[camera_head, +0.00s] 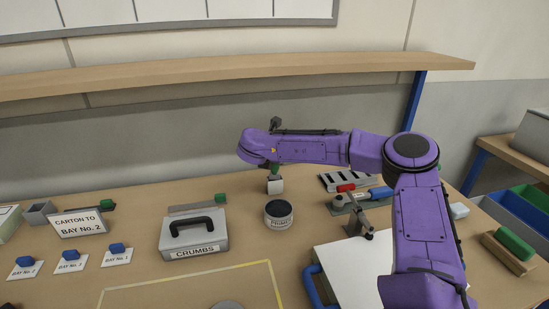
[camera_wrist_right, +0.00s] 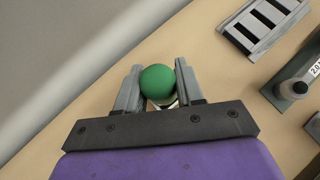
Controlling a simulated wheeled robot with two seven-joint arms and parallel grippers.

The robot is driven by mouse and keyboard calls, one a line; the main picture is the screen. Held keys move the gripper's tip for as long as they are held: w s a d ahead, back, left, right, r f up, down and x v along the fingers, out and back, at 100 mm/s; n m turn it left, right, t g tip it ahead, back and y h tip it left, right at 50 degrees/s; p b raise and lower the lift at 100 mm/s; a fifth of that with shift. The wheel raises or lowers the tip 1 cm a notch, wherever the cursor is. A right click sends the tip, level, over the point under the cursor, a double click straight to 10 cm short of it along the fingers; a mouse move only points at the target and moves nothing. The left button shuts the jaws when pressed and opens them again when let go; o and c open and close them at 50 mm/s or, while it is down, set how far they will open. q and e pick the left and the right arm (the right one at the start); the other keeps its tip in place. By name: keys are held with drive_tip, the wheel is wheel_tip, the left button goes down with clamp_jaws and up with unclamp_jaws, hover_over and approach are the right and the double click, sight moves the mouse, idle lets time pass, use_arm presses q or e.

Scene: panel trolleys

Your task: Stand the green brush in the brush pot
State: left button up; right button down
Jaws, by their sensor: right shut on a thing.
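A green thing, which looks like the green brush (camera_head: 275,170), is upright below the wrist of my right arm, with a pale block-like part at its lower end. In the right wrist view its rounded green end (camera_wrist_right: 157,81) sits between the two jaws of my right gripper (camera_wrist_right: 160,88), which is shut on it. The arm hides most of the gripper in the head view. A round pot (camera_head: 278,222) with a dark top and a white label stands just in front of the brush, apart from it. I cannot tell its print surely. My left gripper is not in view.
A grey CRUMBS box (camera_head: 195,240) with a black handle stands left of the pot. A white board (camera_head: 340,265) is in front. A wooden shelf (camera_head: 230,74) runs behind.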

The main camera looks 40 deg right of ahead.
drive_tip(key=shift+f+b, duration=1)
drive_tip(key=shift+f, duration=0.1)
drive_tip(key=c, duration=0.6)
unclamp_jaws()
drive_tip(key=shift+r, duration=0.1)
drive_tip(key=b+v, duration=0.2)
drive_tip(key=v, duration=0.8)
drive_tip(key=shift+s+a+r, duration=0.1)
drive_tip(key=shift+a, duration=0.1)
